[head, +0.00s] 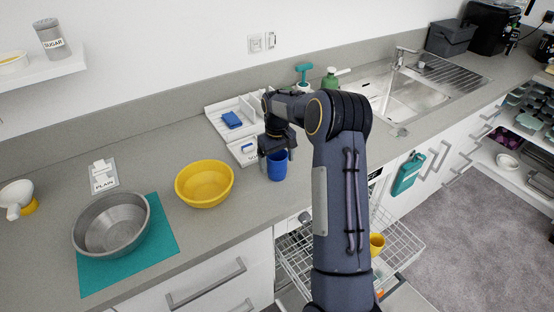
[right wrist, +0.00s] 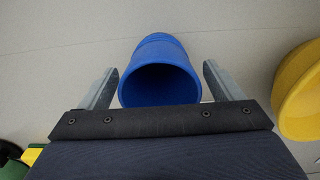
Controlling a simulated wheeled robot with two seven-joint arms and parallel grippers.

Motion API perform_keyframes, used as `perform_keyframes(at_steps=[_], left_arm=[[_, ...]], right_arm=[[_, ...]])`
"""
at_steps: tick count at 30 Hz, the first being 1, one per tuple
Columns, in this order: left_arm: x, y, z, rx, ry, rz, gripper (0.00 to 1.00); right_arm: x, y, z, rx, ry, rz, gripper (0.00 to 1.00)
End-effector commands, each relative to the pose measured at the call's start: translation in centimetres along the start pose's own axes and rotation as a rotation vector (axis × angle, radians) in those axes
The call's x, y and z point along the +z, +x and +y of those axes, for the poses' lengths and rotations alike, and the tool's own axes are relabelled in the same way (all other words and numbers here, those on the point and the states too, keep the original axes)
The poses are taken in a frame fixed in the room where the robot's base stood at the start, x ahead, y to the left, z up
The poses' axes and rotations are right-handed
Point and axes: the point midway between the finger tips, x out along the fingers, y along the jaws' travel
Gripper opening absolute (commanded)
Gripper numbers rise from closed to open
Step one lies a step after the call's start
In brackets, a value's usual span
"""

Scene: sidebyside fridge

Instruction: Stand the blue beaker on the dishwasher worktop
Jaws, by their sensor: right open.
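The blue beaker (head: 277,168) stands upright on the grey worktop (head: 255,205), near the front edge above the open dishwasher rack. My right gripper (head: 279,147) is at the beaker's upper part. In the right wrist view the gripper (right wrist: 160,88) is open, with one finger on each side of the beaker (right wrist: 160,65). A gap shows between each finger and the beaker, and its open mouth faces the camera. My left gripper is not in view.
A yellow bowl (head: 204,183) stands left of the beaker, with a metal bowl (head: 111,224) on a teal mat farther left. A white tray (head: 218,123) with a blue item is behind. The pulled-out dishwasher rack (head: 405,245) holds a yellow cup (head: 377,243). The sink (head: 395,98) is at back right.

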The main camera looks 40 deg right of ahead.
Motion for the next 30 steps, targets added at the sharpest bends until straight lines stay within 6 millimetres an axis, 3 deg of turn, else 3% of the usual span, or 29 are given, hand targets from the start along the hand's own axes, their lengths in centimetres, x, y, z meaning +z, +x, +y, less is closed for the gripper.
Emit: perform_keyframes(at_steps=[8,21,30], left_arm=[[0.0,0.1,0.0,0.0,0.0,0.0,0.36],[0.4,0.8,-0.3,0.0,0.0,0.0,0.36],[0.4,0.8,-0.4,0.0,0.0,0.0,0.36]], right_arm=[[-0.1,-1.7,0.0,0.001,0.0,0.003,0.86],[-0.1,-10.6,0.0,0.001,0.0,0.003,0.86],[0.1,-12.5,-0.1,-0.001,-0.001,0.001,0.86]])
